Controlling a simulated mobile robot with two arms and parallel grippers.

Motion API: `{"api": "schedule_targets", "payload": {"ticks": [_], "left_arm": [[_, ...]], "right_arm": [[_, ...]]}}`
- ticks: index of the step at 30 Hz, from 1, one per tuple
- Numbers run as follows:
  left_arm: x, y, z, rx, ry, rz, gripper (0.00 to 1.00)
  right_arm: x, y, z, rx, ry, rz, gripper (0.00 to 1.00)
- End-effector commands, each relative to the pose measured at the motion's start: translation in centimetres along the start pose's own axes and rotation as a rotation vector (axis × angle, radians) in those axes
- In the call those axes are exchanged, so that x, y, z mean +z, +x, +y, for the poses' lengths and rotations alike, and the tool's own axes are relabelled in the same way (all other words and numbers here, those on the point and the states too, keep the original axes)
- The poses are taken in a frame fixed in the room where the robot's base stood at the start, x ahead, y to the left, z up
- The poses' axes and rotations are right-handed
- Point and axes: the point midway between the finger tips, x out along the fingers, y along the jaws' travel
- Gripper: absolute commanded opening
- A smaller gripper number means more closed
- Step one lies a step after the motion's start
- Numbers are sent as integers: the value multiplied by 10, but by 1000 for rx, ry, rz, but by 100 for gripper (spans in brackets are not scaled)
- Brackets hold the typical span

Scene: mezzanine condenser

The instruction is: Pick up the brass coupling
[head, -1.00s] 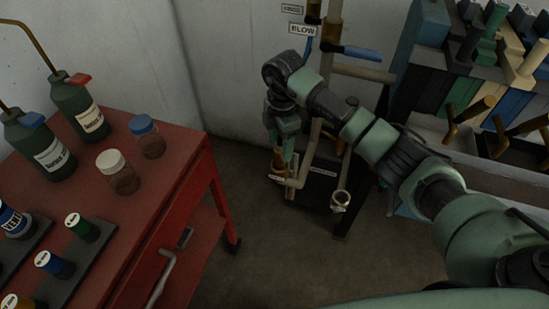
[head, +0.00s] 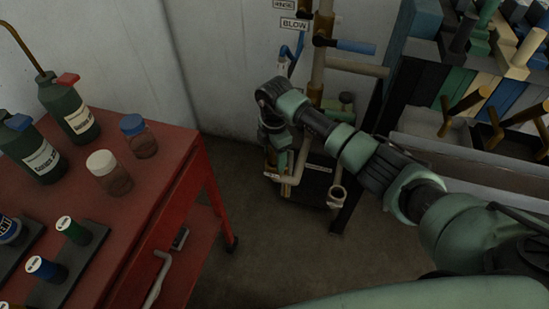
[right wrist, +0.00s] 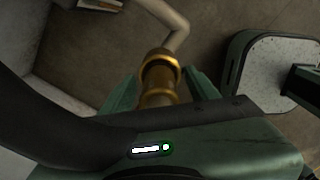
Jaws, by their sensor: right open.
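The brass coupling (right wrist: 160,72) is a gold-brown ringed cylinder on the end of a pale bent pipe (right wrist: 178,30) in the right wrist view. My right gripper (right wrist: 160,82) is open, with one green finger on each side of the coupling. Whether either finger touches it I cannot tell. In the head view my right gripper (head: 280,158) points down over the low pipework by the wall and largely hides the coupling there. My left gripper is not in view.
A red cart (head: 150,215) with bottles and jars stands at the left. A vertical pipe with a blue-handled valve (head: 355,46) rises behind my right arm. An open pipe end (head: 336,195) is right of the gripper. Shelving with blocks fills the right. Floor between is clear.

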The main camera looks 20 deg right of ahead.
Motion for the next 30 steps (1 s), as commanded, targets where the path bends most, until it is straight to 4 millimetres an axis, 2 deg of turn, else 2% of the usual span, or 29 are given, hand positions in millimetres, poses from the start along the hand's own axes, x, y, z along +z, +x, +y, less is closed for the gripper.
{"api": "schedule_targets", "payload": {"ticks": [2, 3, 9, 23, 30], "left_arm": [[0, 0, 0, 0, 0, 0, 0], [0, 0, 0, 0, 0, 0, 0], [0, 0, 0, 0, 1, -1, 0], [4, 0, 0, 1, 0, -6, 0], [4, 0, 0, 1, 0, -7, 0]], "right_arm": [[0, 0, 0, 0, 0, 0, 60], [0, 0, 0, 0, 0, 0, 54], [0, -1, 0, 0, 0, 0, 0], [0, -6, 1, 3, 0, 0, 0], [1, -31, 2, 6, -1, -1, 0]]}}
